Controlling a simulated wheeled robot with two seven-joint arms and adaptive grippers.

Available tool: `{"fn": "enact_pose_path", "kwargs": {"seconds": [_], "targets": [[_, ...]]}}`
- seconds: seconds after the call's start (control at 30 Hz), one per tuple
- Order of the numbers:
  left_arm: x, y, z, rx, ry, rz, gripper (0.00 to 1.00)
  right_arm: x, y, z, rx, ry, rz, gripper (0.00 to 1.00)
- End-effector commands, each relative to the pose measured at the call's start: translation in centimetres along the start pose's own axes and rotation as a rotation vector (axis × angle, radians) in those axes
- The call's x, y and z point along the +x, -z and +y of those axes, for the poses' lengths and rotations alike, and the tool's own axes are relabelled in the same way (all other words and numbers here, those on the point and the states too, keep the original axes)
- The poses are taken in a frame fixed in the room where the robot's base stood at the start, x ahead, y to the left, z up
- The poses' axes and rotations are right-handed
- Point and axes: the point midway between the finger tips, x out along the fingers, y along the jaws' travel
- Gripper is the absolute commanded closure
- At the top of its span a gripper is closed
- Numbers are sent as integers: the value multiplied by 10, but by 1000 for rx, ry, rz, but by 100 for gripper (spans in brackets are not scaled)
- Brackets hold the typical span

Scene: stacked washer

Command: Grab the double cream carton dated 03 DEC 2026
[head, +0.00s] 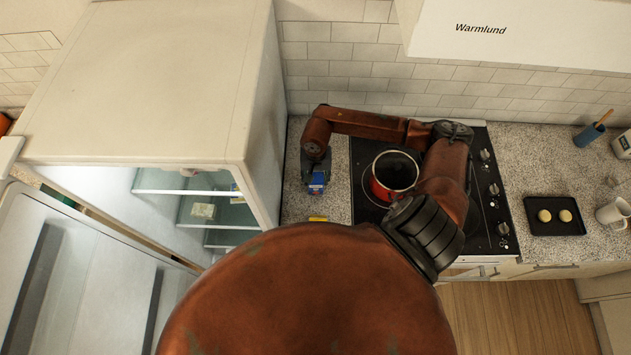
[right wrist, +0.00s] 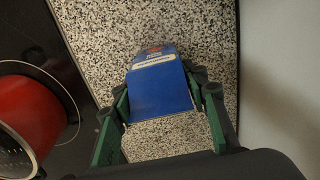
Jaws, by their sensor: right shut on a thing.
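A small blue carton (right wrist: 160,92) with a white label band and a reddish top sits between the green fingers of my right gripper (right wrist: 160,112) in the right wrist view. The fingers are shut on it from both sides. In the head view the blue carton (head: 317,182) shows below my right gripper (head: 316,172), over the counter strip between fridge and hob. I cannot tell whether it touches the counter. Its print is too small to read, so no date shows. My left gripper is not in view.
The fridge (head: 150,80) stands open at left, with a pale block (head: 203,211) on a shelf. A red pot (head: 378,188) is on the black hob (head: 480,215) right of the carton. A yellow object (head: 318,219) lies near the counter's front edge. A dark tray (head: 555,229) holds two round pieces.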

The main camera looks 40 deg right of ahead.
Motion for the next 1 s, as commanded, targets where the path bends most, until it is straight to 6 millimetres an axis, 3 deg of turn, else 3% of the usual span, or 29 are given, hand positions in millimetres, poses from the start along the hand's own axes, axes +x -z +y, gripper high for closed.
{"fn": "enact_pose_path", "kwargs": {"seconds": [0.17,0.47,0.8,1.0], "targets": [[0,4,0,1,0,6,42,0,0,0,0,1,1,93],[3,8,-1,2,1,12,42,-6,2,-1,-1,2,4,94],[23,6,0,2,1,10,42,-67,2,0,-1,2,6,94],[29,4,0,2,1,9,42,-94,1,0,0,1,3,94]]}}
